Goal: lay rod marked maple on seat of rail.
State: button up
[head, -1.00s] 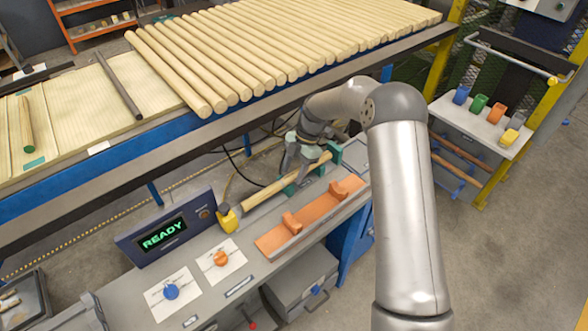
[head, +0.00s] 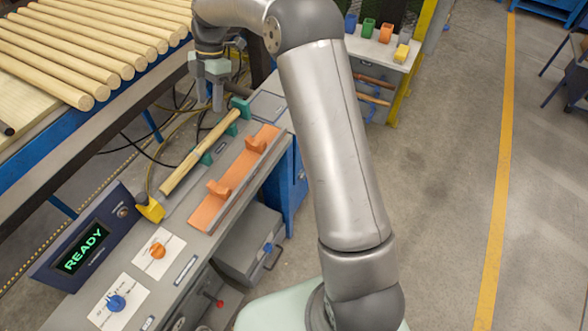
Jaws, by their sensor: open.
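A pale wooden rod (head: 195,158) lies across green supports (head: 240,106) on the grey bench. Any maple marking on it is too small to read. The orange rail (head: 236,182) runs beside the rod, to its right, with two raised orange seats (head: 257,144), (head: 218,189); both are empty. My gripper (head: 218,103) is open and empty, fingers pointing down, close to the rod's far end in the picture and seemingly above it. Its exact height over the rod is hard to tell.
A dark panel reading READY (head: 84,247) and a yellow piece (head: 151,210) stand near the rod's near end. Two knob plates (head: 158,250) lie in front. Coloured cups (head: 386,32) stand on a far shelf.

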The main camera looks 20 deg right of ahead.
jog(key=s+d+r+m+t+h, duration=0.1)
jog(key=s+d+r+m, duration=0.25)
jog(key=s+m, duration=0.4)
jog(key=s+d+r+m+t+h, duration=0.15)
jog(key=s+d+m, duration=0.3)
jog(key=s, duration=0.65)
jog(key=s+d+f+m, duration=0.1)
jog(key=s+d+m, duration=0.1)
jog(key=s+m, duration=0.4)
jog(key=s+d+f+m, duration=0.2)
jog(key=s+m, duration=0.3)
jog(key=s, duration=0.5)
jog(key=shift+s+d+m+t, duration=0.2)
jog(key=shift+d+m+t, duration=0.05)
jog(key=shift+m+t, duration=0.2)
